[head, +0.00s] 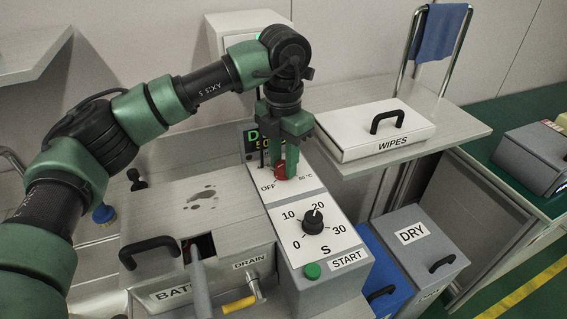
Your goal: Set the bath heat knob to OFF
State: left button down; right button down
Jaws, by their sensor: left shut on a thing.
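The bath heat knob (281,173) is a small red knob on the control box, on a white plate marked OFF at left and 80 °C at right. My left gripper (287,162) reaches down from above and is shut on it. The fingers cover much of the knob, so I cannot tell which mark it points to. A display (252,141) behind it is partly hidden by the gripper and shows green and orange characters. My right gripper is not in view.
On the same box are a black timer knob (313,221) marked 0 to 30 and a green START button (312,271). The lidded bath (205,232) stands left. A white WIPES box (350,148) sits on the shelf right. A grey DRY bin (413,257) is lower right.

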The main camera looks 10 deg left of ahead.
aim_at(283, 164)
pick_arm(q)
jog(key=shift+r+n, duration=0.1)
jog(key=shift+n, duration=0.8)
jog(key=c, duration=1.1)
grip_release()
notch_tip(283, 164, up, 8)
jog(key=p, duration=0.4)
jog(key=shift+p, duration=0.35)
